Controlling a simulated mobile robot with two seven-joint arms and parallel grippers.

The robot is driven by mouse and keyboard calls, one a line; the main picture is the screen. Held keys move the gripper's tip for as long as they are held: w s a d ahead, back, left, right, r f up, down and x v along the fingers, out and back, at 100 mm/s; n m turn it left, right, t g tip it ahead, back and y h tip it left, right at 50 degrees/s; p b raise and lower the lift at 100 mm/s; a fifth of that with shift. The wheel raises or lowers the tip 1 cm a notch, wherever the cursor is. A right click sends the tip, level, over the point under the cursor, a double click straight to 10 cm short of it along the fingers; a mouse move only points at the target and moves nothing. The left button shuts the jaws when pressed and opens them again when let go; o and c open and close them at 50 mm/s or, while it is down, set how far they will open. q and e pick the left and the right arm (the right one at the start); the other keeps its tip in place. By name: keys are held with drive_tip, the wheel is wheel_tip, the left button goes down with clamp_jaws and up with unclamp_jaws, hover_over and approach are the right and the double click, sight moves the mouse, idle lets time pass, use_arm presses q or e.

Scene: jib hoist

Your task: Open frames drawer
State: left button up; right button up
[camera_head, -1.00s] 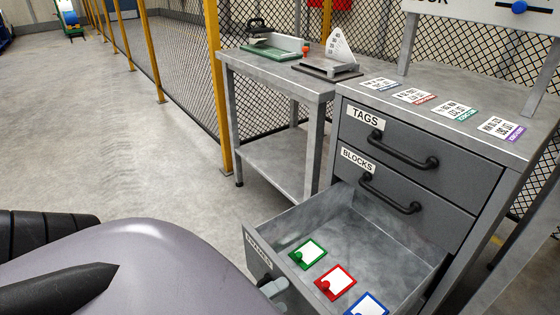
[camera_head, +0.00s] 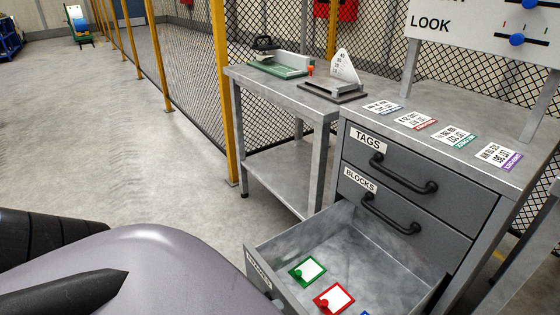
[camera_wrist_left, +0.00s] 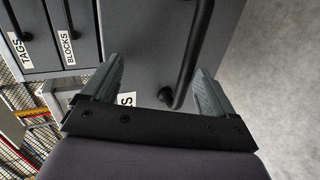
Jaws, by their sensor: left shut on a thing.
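The frames drawer (camera_head: 270,241) stands pulled out below the TAGS and BLOCKS drawers in the head view. Its front label is only partly visible. Inside lie a green-edged frame (camera_head: 307,270), a red-edged frame (camera_head: 334,299) and a sliver of a blue one at the bottom edge. In the left wrist view my left gripper (camera_wrist_left: 158,92) is shut on the black drawer handle (camera_wrist_left: 192,48), which runs between its fingers in front of the grey drawer face (camera_wrist_left: 143,40). My right gripper is in neither view.
The TAGS drawer (camera_head: 393,178) and BLOCKS drawer (camera_head: 400,212) are shut. Tag cards lie on the cabinet top (camera_head: 440,128). A side table (camera_head: 283,88) with tools stands left of the cabinet. A mesh fence with yellow posts (camera_head: 224,90) runs behind.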

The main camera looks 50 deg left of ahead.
use_arm(q)
drive_tip(key=shift+w+r, duration=0.15)
drive_tip(key=shift+r, duration=0.4)
drive_tip(key=shift+c, duration=0.6)
drive_tip(key=shift+s, duration=0.3)
drive_tip(key=c, duration=0.4)
drive_tip(key=shift+o, duration=0.2)
drive_tip(key=s+f, duration=0.2)
drive_tip(key=s, duration=0.5)
drive_tip(key=shift+a, duration=0.2)
drive_tip(key=shift+s, duration=0.1)
